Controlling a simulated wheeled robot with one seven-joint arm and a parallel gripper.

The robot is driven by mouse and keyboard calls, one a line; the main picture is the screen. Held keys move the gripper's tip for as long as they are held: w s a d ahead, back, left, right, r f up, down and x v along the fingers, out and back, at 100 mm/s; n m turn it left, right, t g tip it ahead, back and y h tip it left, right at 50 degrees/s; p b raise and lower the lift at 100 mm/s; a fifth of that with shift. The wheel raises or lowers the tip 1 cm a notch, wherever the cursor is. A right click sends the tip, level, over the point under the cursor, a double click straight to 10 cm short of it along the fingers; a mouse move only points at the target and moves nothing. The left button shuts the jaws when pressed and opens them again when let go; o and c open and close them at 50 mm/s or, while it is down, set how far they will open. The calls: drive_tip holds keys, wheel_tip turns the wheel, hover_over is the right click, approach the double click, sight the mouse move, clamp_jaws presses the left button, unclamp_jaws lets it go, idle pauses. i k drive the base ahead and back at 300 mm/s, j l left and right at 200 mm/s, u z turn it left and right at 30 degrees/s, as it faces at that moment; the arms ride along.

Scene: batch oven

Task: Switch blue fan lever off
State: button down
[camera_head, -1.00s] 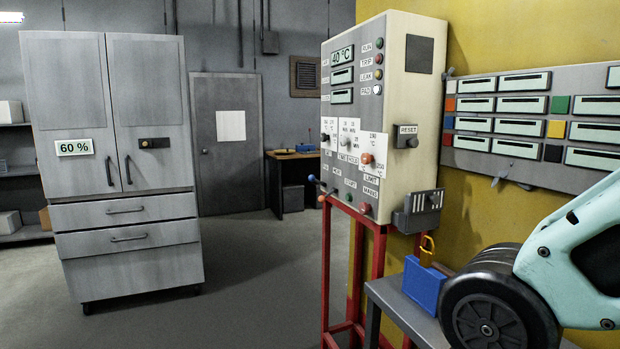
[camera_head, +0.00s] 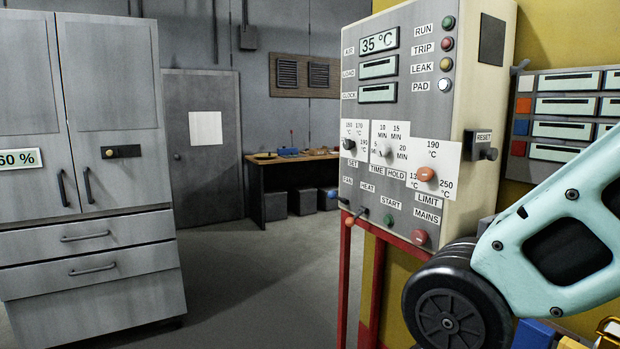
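The control panel (camera_head: 404,125) stands right of centre on a red frame, its face turned to the left. The fan lever (camera_head: 343,201) is a small stub with a bluish tip at the lower left of the panel, under a label partly legible as FAN. Whether it is on or off is too small to tell. My arm fills the lower right, in front of the panel's lower right corner. My gripper is out of view.
A grey oven-like cabinet (camera_head: 110,240) with a 60 % display stands at left. A workbench (camera_head: 290,160) and grey door (camera_head: 205,150) are behind. The floor (camera_head: 260,285) between cabinet and panel is clear. The red stand (camera_head: 376,275) supports the panel.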

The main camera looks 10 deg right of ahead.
sight(331, 195)
drive_tip(key=i+j, duration=0.95)
drive_tip(key=i+j+z, duration=0.1)
drive_tip(key=i+j, duration=0.9)
drive_tip(key=j, duration=0.15)
